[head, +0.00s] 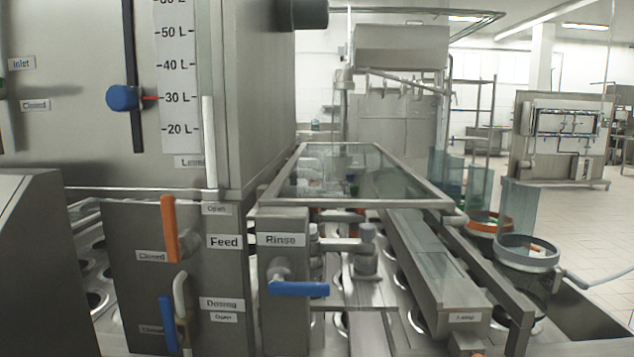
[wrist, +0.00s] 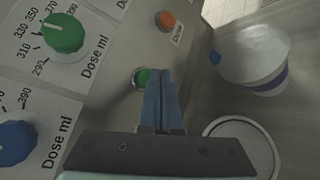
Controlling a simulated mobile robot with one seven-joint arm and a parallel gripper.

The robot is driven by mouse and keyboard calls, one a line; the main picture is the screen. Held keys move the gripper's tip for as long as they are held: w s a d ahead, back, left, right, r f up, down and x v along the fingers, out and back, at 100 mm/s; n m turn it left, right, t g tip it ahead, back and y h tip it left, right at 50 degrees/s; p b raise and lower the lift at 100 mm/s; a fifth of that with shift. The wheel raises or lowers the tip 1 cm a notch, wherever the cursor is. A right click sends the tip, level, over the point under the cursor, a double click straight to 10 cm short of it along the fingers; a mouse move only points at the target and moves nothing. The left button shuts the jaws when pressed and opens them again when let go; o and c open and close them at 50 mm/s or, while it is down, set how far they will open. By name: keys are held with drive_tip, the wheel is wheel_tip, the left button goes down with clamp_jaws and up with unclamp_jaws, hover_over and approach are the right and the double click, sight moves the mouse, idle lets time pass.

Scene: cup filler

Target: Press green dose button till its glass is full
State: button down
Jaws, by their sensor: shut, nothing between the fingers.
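In the wrist view, the green dose button (wrist: 141,77) sits in a round metal ring on the grey panel. My gripper (wrist: 160,72) is shut and empty, its blue fingers side by side. The fingertips overlap the right side of the button in the picture; I cannot tell whether they touch it. A round vessel with a pale rim (wrist: 206,131) is at the lower right, partly hidden by my gripper. I cannot tell whether it is the button's glass or how full it is. Neither button nor gripper shows in the head view.
The wrist view shows an orange dose button (wrist: 165,20), a green dose knob (wrist: 63,33), a blue dose knob (wrist: 18,148) and a white tub (wrist: 255,55). In the head view, a filling machine with a blue rinse lever (head: 300,289) stands ahead; open floor lies right.

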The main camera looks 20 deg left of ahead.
drive_tip(key=shift+w, duration=0.2)
drive_tip(key=shift+w+a, duration=0.15)
drive_tip(key=shift+w, duration=0.1)
drive_tip(key=shift+w+a, duration=0.15)
drive_tip(key=shift+w, duration=0.1)
idle(0.7)
drive_tip(key=shift+s, duration=0.1)
drive_tip(key=shift+s+d, duration=0.3)
drive_tip(key=shift+s, duration=0.25)
drive_tip(key=s+d, duration=0.2)
drive_tip(key=s, duration=0.3)
drive_tip(key=shift+s+p, duration=0.3)
drive_tip(key=shift+s, duration=0.05)
idle(3.9)
